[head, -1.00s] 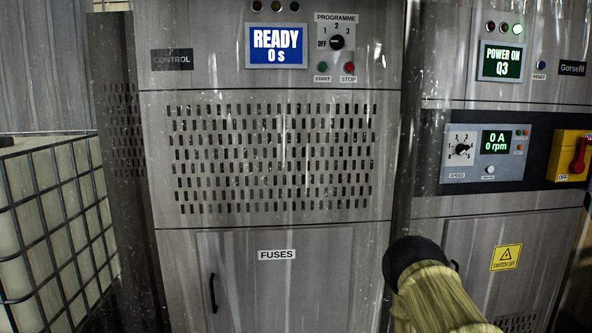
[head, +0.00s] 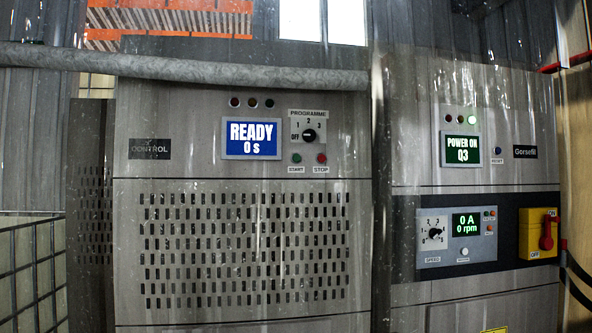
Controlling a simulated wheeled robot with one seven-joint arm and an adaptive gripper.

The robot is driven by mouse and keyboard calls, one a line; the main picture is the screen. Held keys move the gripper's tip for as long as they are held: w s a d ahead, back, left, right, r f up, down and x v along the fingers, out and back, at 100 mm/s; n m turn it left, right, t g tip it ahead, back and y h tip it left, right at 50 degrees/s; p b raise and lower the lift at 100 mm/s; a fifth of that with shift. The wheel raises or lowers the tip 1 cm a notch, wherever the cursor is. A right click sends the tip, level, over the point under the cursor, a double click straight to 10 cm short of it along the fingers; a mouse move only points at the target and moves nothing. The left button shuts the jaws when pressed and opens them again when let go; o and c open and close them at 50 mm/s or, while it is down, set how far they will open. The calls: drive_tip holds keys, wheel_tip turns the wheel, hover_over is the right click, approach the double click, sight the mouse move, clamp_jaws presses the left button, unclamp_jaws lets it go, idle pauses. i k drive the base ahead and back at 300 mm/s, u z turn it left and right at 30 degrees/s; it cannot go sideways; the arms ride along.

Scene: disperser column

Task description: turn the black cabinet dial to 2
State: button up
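The black programme dial (head: 309,135) sits on a light plate marked PROGRAMME, high on the grey control cabinet (head: 240,182). OFF is printed at its left, with 1, 2 and 3 around its top. Its pointer is too small to read surely. A green START button (head: 296,158) and a red STOP button (head: 321,158) sit just below the dial. My gripper is not in view, and nothing touches the dial.
A second black dial (head: 434,233), marked SPEED, is on the right cabinet beside a 0 A, 0 rpm screen (head: 466,224). A red switch on a yellow box (head: 538,234) is at far right. A caged container (head: 32,285) stands at left.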

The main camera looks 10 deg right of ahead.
sight(309, 135)
drive_tip(key=u, duration=0.15)
drive_tip(key=i, duration=1.1)
drive_tip(key=z, duration=0.65)
